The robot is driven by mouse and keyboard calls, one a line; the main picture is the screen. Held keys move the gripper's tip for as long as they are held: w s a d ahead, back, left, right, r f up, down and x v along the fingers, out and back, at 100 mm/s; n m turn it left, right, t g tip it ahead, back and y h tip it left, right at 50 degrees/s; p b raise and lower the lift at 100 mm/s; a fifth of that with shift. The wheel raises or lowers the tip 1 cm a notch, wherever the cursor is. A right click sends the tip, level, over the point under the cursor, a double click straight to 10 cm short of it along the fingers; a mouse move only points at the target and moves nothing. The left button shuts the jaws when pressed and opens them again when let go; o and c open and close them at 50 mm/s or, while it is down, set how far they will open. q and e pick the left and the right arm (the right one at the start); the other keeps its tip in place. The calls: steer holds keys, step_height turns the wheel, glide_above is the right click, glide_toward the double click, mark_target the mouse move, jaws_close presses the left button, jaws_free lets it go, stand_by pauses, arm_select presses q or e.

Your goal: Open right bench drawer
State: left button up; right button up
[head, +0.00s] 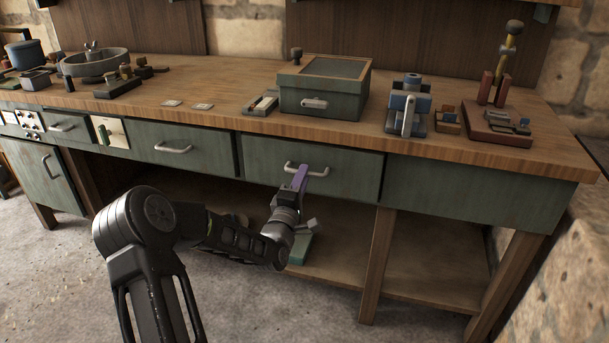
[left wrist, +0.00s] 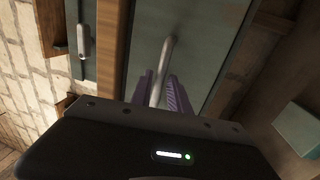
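The right bench drawer (head: 345,176) has a green front with a curved metal handle (head: 318,172). It looks closed, flush under the bench top. My left gripper (head: 302,173), with purple fingers, is at the left part of this handle. In the left wrist view the handle (left wrist: 167,52) runs between the two purple fingers (left wrist: 161,88). The fingers stand apart on either side of it, with a small gap showing, so the gripper looks open around the handle. Whether a finger touches it is unclear. My right gripper is not in view.
Another green drawer (head: 180,147) is to the left, and a plain green panel (head: 470,190) to the right. The wooden bench top (head: 230,98) carries a green box (head: 320,100), a blue vise-like tool (head: 408,105) and small parts. A lower shelf (head: 345,265) lies beneath.

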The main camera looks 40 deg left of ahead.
arm_select(q)
steer(key=shift+x, duration=0.9)
steer(key=shift+c, duration=0.5)
jaws_close()
